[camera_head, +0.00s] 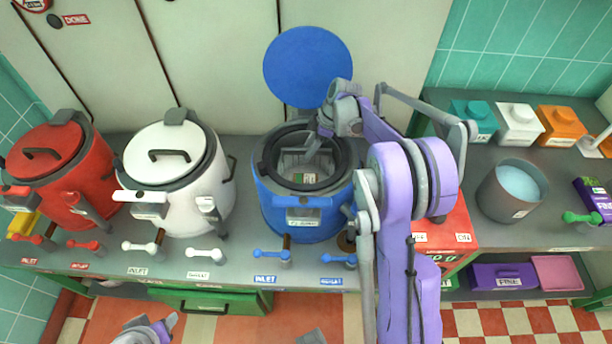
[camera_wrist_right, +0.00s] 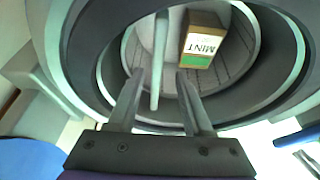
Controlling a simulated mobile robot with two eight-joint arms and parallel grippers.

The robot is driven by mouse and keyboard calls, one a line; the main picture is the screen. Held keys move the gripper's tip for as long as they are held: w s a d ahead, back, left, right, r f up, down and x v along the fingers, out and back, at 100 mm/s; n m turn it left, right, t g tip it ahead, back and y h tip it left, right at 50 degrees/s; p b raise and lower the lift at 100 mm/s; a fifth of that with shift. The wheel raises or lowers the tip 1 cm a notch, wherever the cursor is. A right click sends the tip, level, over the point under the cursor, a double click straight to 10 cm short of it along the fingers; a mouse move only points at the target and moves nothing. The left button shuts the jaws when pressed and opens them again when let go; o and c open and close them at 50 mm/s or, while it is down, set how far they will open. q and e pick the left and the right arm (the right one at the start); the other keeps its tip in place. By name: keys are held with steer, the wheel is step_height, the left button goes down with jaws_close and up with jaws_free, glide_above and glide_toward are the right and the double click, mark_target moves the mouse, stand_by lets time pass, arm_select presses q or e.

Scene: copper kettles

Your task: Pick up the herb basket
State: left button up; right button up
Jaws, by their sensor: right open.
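The herb basket (camera_head: 293,160) is a light grey slatted basket down inside the open blue kettle (camera_head: 300,215). A brown box labelled MINT (camera_wrist_right: 203,45) with a green band lies in it. My right gripper (camera_head: 316,146) reaches down into the kettle's mouth over the basket. In the right wrist view the two fingers (camera_wrist_right: 160,78) are apart, and a pale upright bar, apparently the basket's handle (camera_wrist_right: 158,50), shows between them. I cannot tell whether they touch it. My left gripper (camera_head: 152,332) is at the bottom left, partly cut off, away from the kettles.
The blue round lid (camera_head: 307,66) stands raised behind the blue kettle. A white kettle (camera_head: 180,165) and a red kettle (camera_head: 65,165) with closed lids stand to the left. A grey pot (camera_head: 512,190) and several coloured boxes are on the right counter (camera_head: 480,232).

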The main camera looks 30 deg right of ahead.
mark_target(304, 154)
steer(key=x, duration=0.5)
steer(key=shift+w, duration=0.25)
jaws_close()
stand_by(1.1)
